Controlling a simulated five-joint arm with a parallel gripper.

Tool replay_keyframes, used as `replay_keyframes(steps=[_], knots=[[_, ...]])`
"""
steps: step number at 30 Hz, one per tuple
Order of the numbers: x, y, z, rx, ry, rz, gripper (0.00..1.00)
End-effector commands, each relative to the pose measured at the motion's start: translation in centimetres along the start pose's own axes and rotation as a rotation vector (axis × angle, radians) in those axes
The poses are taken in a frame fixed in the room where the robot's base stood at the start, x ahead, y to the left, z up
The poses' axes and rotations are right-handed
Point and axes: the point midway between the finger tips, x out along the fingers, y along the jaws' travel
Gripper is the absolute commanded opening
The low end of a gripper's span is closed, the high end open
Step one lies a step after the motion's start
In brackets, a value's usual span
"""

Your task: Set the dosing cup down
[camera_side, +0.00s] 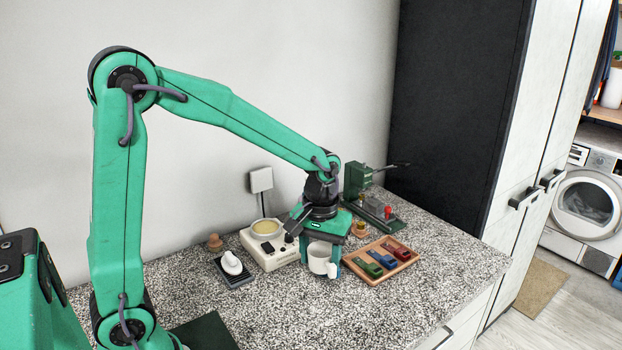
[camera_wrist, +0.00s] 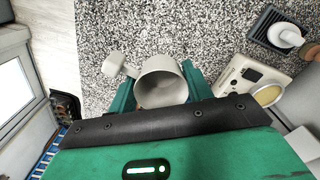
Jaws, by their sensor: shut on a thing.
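The dosing cup (camera_side: 319,260) is a small off-white cup with a stubby handle (camera_side: 332,270) towards the lower right. My gripper (camera_side: 321,252) points down, with one green finger on each side of the cup. In the wrist view my gripper (camera_wrist: 160,88) is shut on the cup (camera_wrist: 162,80), whose open mouth faces the camera. The handle there (camera_wrist: 115,64) sticks out to the upper left. The cup is upright, low over the speckled counter (camera_side: 290,310). I cannot tell whether its base touches the counter.
A cream scale-like device (camera_side: 275,258) with a round pan stands just left of the cup. A wooden tray (camera_side: 357,273) with several coloured pieces lies close on the right. A dark tray (camera_side: 235,281) with a white object is farther left. The counter in front is clear.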

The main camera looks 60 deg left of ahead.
Motion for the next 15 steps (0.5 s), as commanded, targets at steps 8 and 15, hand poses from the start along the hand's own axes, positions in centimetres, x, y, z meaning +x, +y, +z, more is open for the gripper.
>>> replay_keyframes(steps=[8, 15], knots=[[1.8, -0.7, 1.4, -0.196, 0.0, 0.0, 0.28], [2.2, -0.8, 1.7, -0.241, 0.001, 0.001, 0.28]])
